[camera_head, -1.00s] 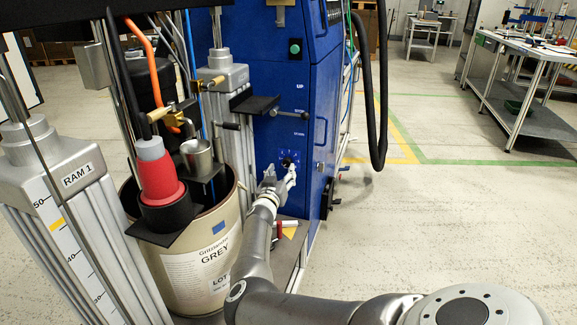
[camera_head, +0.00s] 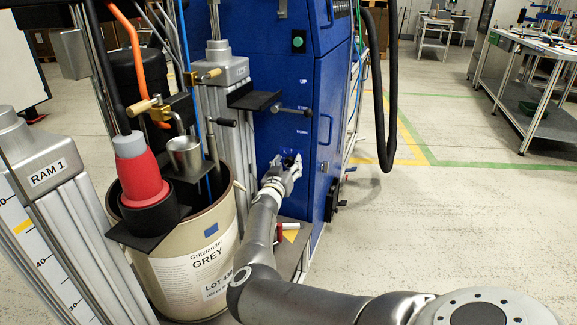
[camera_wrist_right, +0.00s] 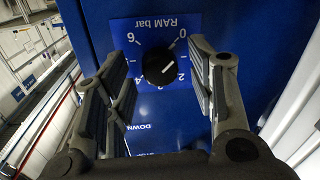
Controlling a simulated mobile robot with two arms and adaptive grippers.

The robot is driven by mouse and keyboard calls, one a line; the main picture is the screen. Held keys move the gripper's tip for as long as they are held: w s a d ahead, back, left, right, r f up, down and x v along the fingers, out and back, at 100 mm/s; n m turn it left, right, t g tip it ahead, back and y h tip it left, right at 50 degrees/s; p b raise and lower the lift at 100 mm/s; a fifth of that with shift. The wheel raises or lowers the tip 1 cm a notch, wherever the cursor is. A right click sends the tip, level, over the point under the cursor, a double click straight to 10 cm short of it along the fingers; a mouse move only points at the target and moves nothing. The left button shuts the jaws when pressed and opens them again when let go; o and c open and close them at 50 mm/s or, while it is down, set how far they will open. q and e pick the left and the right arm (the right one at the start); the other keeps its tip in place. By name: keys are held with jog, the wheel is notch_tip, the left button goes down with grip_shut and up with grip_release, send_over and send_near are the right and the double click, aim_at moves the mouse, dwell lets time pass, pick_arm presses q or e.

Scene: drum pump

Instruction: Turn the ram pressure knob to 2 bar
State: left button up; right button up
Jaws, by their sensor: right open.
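The ram pressure knob (camera_wrist_right: 158,66) is a round black knob on a blue dial plate (camera_wrist_right: 126,30) marked "RAM bar", seen upside down in the right wrist view. A white mark on the knob points up and right in that view, towards the 0. My right gripper (camera_wrist_right: 160,82) is open, with one finger on each side of the knob and clear space between. In the head view the right gripper (camera_head: 284,170) is at the blue cabinet front (camera_head: 285,115), largely covering the knob and plate. My left gripper is not in view.
A black lever (camera_head: 291,109) sticks out of the cabinet above the gripper. A black hose (camera_head: 380,100) hangs right of the cabinet. The floor at right is clear.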

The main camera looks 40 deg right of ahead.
jog(key=c, duration=1)
jog(key=m, duration=0.3)
jog(key=shift+f, duration=0.1)
jog(key=shift+m, duration=0.9)
jog(key=m+b, duration=0.1)
jog(key=m, duration=0.2)
jog(key=m+h+b, duration=0.1)
jog(key=m, duration=0.2)
jog(key=shift+f+m, duration=0.2)
jog(key=shift+m, duration=0.2)
jog(key=shift+c, duration=0.3)
jog(key=m+b, duration=0.1)
jog(key=m, duration=0.1)
jog(key=m+b, duration=0.1)
jog(key=m, duration=0.2)
jog(key=shift+m+g+h, duration=0.3)
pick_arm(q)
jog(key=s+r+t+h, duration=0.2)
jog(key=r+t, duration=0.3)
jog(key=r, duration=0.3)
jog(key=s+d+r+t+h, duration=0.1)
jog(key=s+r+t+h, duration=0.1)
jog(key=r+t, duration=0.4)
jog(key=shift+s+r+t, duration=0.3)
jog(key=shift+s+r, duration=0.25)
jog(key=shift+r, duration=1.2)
pick_arm(e)
jog(key=shift+m, duration=0.6)
